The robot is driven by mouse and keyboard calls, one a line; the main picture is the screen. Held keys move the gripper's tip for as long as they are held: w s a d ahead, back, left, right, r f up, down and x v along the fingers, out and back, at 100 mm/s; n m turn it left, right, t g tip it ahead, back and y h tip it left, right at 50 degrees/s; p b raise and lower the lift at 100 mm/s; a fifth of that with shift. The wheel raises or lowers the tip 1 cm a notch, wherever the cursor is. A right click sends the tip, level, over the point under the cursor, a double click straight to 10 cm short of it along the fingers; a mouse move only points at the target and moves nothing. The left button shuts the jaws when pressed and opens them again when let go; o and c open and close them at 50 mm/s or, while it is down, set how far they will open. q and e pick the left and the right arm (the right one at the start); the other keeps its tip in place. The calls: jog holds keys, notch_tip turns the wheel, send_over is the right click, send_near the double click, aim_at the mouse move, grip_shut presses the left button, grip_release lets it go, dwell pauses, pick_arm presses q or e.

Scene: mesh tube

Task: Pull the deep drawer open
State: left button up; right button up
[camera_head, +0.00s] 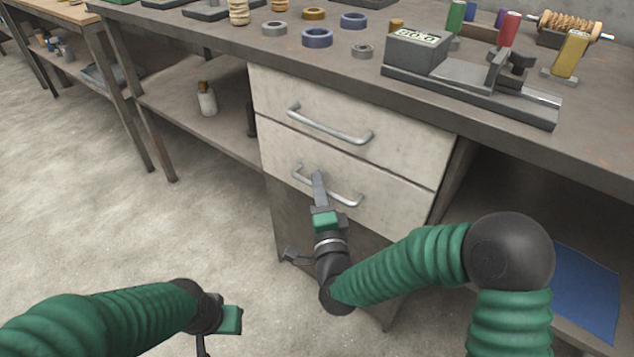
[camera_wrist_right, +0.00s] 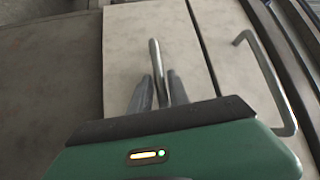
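A bench cabinet has an upper drawer (camera_head: 390,150) and a lower drawer (camera_head: 385,190), both pale-fronted and closed. Each has a metal bar handle; the lower handle (camera_head: 343,199) is partly hidden behind my right gripper (camera_head: 318,176). In the right wrist view, the lower handle (camera_wrist_right: 155,62) runs between the two fingers of my right gripper (camera_wrist_right: 161,88), with narrow gaps beside it; they look open around it. The upper handle (camera_wrist_right: 265,65) shows at the right there. My left gripper (camera_head: 203,343) is low in the head view, away from the cabinet, its fingers mostly cut off.
A bottle (camera_head: 207,100) stands on the shelf left of the cabinet. A blue sheet (camera_head: 588,290) lies at the lower right. Bare floor lies left of the cabinet.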

grip_shut()
jog(key=shift+f, duration=0.2)
dwell(1.1)
